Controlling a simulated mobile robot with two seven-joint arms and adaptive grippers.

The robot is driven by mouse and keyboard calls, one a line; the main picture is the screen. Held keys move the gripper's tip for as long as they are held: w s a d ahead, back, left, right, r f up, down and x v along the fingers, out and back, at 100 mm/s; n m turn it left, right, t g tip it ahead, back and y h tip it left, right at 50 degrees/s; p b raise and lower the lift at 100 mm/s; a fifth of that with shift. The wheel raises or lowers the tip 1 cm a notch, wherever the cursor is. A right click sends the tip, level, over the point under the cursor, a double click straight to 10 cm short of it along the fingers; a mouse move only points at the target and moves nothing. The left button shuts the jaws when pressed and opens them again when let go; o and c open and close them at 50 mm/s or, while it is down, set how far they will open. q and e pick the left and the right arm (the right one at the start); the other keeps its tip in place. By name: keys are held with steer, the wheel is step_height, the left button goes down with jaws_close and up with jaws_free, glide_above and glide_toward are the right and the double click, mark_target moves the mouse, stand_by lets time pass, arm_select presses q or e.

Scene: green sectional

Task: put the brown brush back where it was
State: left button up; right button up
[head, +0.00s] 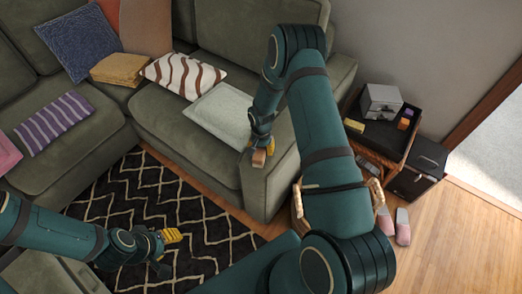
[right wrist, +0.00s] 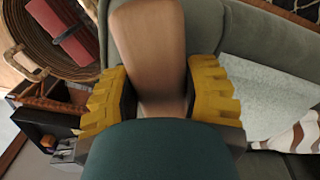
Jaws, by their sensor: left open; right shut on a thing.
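In the right wrist view the brush (right wrist: 150,45) sticks out between the yellow fingers of the gripper (right wrist: 165,92). My left gripper (head: 168,246) is open and empty, low over the dark patterned rug. The place the brush came from cannot be told from these frames.
The green sofa (head: 170,122) carries several cushions and a pale folded cloth (head: 217,112). A round wicker basket (right wrist: 40,45) holding a red item stands beside the armrest, mostly behind my arm. A dark shelf (head: 376,138) with a grey box, a black case (head: 418,170) and pink slippers (head: 402,226) are right.

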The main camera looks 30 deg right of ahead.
steer(key=shift+f, duration=0.4)
steer(key=shift+f, duration=0.15)
steer(key=o, duration=1.2)
